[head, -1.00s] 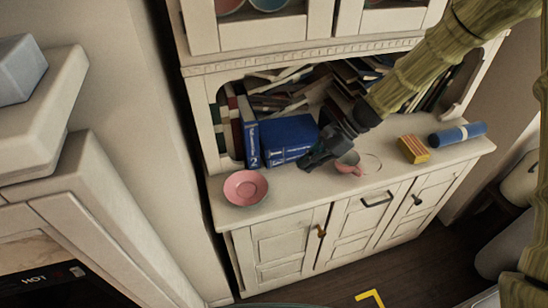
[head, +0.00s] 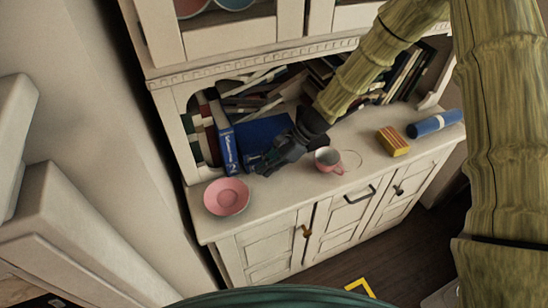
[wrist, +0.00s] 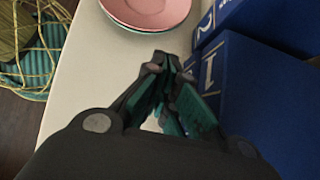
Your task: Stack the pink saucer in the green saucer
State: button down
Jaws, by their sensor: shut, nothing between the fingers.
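The pink saucer (head: 227,196) lies at the left end of the white cabinet's counter. It also shows at the top of the wrist view (wrist: 146,10), where a pale, faintly green rim peeks out beneath it. I cannot tell whether that rim is the green saucer. A teal-green dish (head: 236,3) is partly visible on the upper shelf, cut off by the frame. My gripper (head: 262,165) is shut and empty, up and to the right of the pink saucer and apart from it, in front of the blue books. The wrist view shows the closed fingertips (wrist: 163,65).
Blue books (head: 265,135) stand close beside my gripper at the back of the counter. A pink cup (head: 328,161), a yellow-orange striped block (head: 393,141) and a blue roll (head: 435,124) stand to the right. The counter's front strip is clear.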

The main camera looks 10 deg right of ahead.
jog(key=shift+s+a+f+p, duration=0.2)
jog(key=shift+a+p, duration=0.05)
jog(key=shift+a, duration=0.55)
jog(key=shift+s+a+f+p, duration=0.15)
jog(key=shift+s+a+p, duration=0.1)
jog(key=shift+a, duration=0.55)
jog(key=shift+s+a+f+p, duration=0.15)
jog(key=shift+a+f+p, duration=0.1)
jog(key=shift+a, duration=0.55)
jog(key=shift+r, duration=0.1)
jog(key=shift+s+a, duration=0.2)
jog(key=shift+a, duration=0.7)
